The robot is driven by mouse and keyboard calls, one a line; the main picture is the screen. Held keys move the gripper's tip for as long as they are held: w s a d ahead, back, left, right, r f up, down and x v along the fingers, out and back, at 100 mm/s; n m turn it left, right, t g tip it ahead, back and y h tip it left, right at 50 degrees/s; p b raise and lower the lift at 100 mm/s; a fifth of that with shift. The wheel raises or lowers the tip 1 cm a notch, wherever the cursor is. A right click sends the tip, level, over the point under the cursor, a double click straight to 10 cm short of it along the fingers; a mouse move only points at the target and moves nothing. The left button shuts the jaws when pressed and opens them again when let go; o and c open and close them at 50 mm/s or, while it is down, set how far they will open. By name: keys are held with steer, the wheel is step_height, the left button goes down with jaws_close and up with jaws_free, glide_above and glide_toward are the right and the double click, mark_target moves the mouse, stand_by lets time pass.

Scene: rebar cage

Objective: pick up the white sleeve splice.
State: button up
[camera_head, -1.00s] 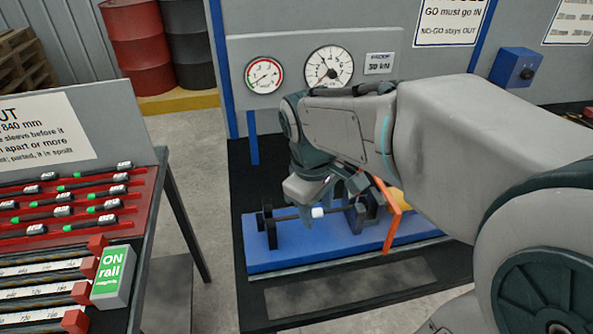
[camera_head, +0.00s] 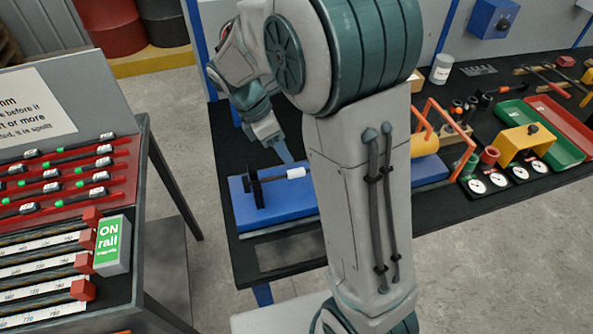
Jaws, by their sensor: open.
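A small white sleeve (camera_head: 296,173) lies level on a dark bar in the blue bench fixture (camera_head: 240,208). I take it for the white sleeve splice. Its right end is close to my arm, which hides the bar beyond it. My gripper (camera_head: 285,155) points down just above and slightly left of the sleeve. It is open, with nothing seen between its fingers. I cannot tell whether a finger touches the sleeve. A black upright stand (camera_head: 256,186) carries the bar at the left.
An orange frame (camera_head: 440,125) and a yellow cylinder (camera_head: 425,143) stand right of my arm. Dial gauges (camera_head: 498,180), a green tray (camera_head: 540,130) and a red tray (camera_head: 567,115) crowd the bench's right. A red rack (camera_head: 60,180) of bars stands left, with floor between.

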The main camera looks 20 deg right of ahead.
mark_target(294, 170)
steer(key=shift+a+p+x, duration=0.15)
steer(key=shift+p+x, duration=0.15)
steer(key=shift+x, duration=1.45)
steer(key=shift+a+p+x, duration=0.15)
steer(key=shift+p+x, duration=0.1)
steer(key=shift+x, duration=1.5)
steer(key=shift+s+f, duration=0.1)
jaws_close()
